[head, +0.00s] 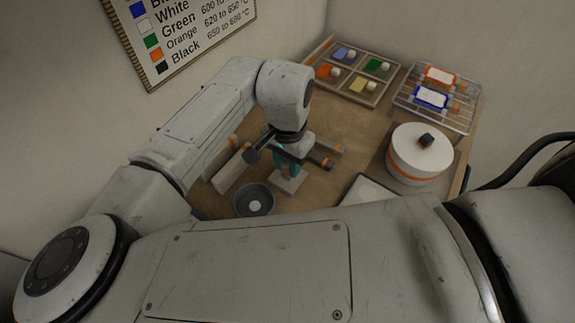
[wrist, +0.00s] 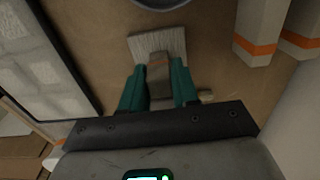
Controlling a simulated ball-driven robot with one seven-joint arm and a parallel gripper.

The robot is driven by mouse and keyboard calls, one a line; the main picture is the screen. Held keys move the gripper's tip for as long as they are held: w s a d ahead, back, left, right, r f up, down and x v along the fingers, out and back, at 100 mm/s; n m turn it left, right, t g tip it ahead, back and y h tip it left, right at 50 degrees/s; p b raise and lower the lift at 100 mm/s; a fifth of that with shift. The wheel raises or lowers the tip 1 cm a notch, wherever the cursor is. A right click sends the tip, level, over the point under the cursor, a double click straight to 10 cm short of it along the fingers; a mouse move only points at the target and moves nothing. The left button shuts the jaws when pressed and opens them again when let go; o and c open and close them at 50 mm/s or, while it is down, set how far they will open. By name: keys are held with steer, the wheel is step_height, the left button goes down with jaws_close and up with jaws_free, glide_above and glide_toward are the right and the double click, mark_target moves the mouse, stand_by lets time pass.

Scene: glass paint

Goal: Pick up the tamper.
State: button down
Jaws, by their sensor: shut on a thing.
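The tamper has a pale, flat square foot (wrist: 158,44) and a brownish-grey handle (wrist: 159,78). In the wrist view the handle stands between the teal fingers of my gripper (wrist: 158,92), which is shut on it. In the head view my gripper (head: 287,164) is over the middle of the table, and the pale foot (head: 290,181) shows just below the fingers. My wrist hides the top of the handle. I cannot tell whether the foot touches the table.
A grey bowl (head: 246,205) stands close by at the front left. Pale bars (head: 232,172) lie to the left. A white round pot with an orange band (head: 420,160) is at the right. A compartment tray (head: 352,92) and a wire rack (head: 460,110) are at the back.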

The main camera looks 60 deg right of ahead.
steer(key=shift+r, duration=0.55)
steer(key=s+d+r+b, duration=0.1)
steer(key=s+r, duration=1)
steer(key=s, duration=0.3)
steer(key=shift+d+r, duration=0.4)
steer(key=c, duration=1.4)
jaws_free()
steer(key=c, duration=0.4)
steer(key=shift+o, duration=0.2)
steer(key=shift+w, duration=0.1)
